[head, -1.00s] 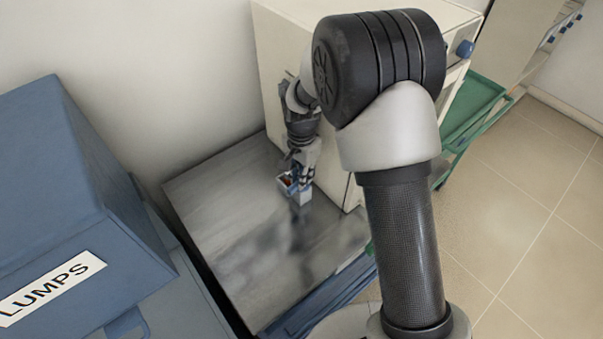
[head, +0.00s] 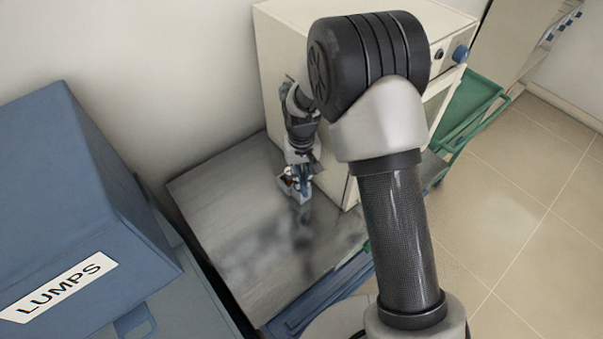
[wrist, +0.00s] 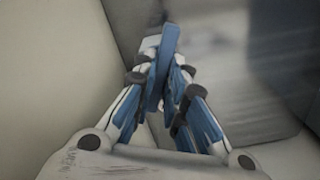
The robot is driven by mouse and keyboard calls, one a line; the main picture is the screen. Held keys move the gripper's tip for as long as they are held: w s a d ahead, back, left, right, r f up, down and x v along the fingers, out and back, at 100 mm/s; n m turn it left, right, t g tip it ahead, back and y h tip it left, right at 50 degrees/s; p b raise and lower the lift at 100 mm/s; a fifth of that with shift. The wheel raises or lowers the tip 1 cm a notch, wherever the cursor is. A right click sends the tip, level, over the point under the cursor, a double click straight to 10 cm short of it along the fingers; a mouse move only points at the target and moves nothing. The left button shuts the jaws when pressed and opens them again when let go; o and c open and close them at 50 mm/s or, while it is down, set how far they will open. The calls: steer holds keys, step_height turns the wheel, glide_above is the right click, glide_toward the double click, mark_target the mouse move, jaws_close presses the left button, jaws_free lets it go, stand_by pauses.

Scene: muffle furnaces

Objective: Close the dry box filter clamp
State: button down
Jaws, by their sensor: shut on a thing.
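In the wrist view, the blue lever of the clamp (wrist: 168,52) stands between the converging blue-and-white fingers of my gripper (wrist: 163,88), which are shut on it.
The steel tabletop (head: 235,215) is mostly bare. A cream cabinet (head: 275,75) rises close behind and right of my gripper. A blue bin labelled LUMPS (head: 70,190) stands at the left. A green cart (head: 470,105) is at the right.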

steer(key=n, duration=0.5)
steer(key=shift+p, duration=0.35)
stand_by(0.4)
steer(key=c, duration=1.6)
jaws_free()
steer(key=shift+c, duration=0.2)
steer(key=shift+o, duration=0.2)
steer(key=shift+r, duration=0.1)
step_height(320, 180, up, 12)
